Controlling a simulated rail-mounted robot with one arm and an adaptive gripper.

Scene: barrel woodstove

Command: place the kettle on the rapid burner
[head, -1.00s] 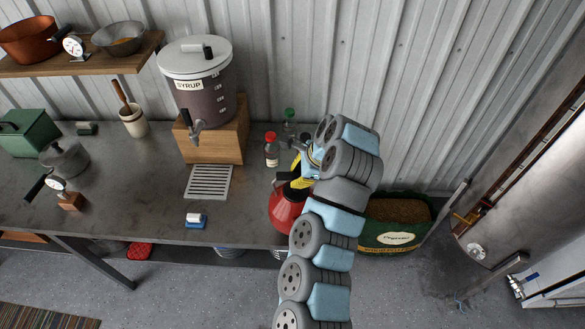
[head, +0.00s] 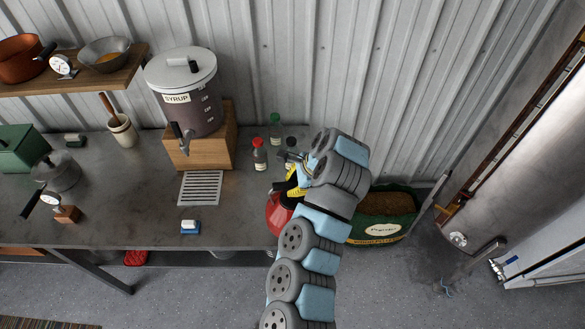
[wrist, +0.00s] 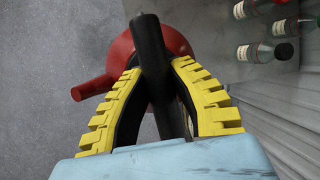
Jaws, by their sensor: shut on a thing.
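The red kettle (head: 277,213) is at the right front part of the workbench, partly hidden behind my arm. In the wrist view its red body (wrist: 122,52) and spout lie beyond my fingers, with the spout pointing left. My gripper (head: 292,186) has yellow fingers and is shut on the kettle's black handle (wrist: 150,45), which runs between the fingers in the wrist view. I cannot tell whether the kettle's base touches anything. I cannot make out a rapid burner in either view.
Several small bottles (head: 260,154) stand behind the kettle. A syrup urn (head: 190,100) on a wooden block stands left of them, with a metal grate (head: 200,188) in front. A pellet sack (head: 385,218) and a large metal cylinder (head: 510,150) are at the right.

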